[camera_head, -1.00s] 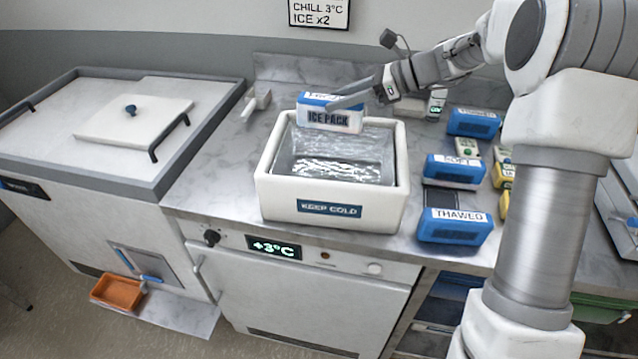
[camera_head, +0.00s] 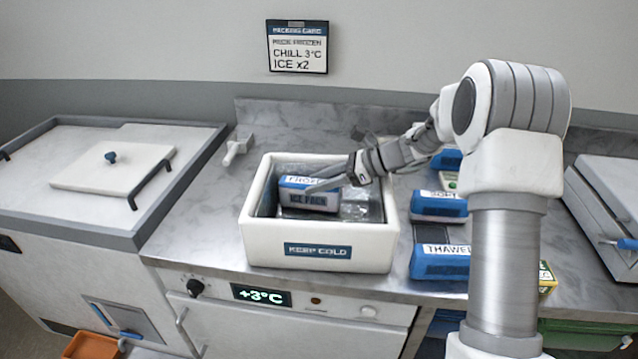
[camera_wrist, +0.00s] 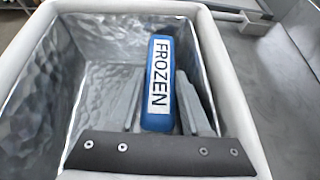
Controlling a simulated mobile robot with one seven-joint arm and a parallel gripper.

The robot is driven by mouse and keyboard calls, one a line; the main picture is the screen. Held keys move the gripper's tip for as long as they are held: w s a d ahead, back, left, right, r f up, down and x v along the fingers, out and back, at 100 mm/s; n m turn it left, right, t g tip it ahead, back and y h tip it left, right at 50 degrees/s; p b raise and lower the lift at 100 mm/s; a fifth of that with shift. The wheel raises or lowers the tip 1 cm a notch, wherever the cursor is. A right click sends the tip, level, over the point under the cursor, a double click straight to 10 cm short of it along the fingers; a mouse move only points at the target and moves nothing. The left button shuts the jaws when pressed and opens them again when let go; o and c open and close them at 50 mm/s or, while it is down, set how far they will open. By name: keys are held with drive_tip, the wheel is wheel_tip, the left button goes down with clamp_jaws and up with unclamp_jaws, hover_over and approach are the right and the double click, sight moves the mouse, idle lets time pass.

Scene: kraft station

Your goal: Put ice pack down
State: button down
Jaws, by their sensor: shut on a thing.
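The ice pack (camera_head: 308,196) is a blue and white block with a "FROZEN" label on top and "ICE PACK" on its side. It also shows in the wrist view (camera_wrist: 158,82). My gripper (camera_head: 325,184) is shut on it, with one grey finger on each side in the wrist view (camera_wrist: 158,105). The pack is inside the opening of the white "KEEP COLD" box (camera_head: 265,241), which has a silver foil lining (camera_wrist: 95,75). Whether the pack touches the box floor cannot be told.
Blue packs marked "SOFT" (camera_head: 438,205) and "THAWED" (camera_head: 440,262) lie right of the box. A lidded chest (camera_head: 75,215) stands at the left. A wall card (camera_head: 297,47) reads "CHILL 3°C ICE x2". Bare counter (camera_head: 200,215) lies left of the box.

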drive_tip(key=shift+f, duration=0.15)
drive_tip(key=c, duration=0.7)
unclamp_jaws()
drive_tip(key=shift+o, duration=0.3)
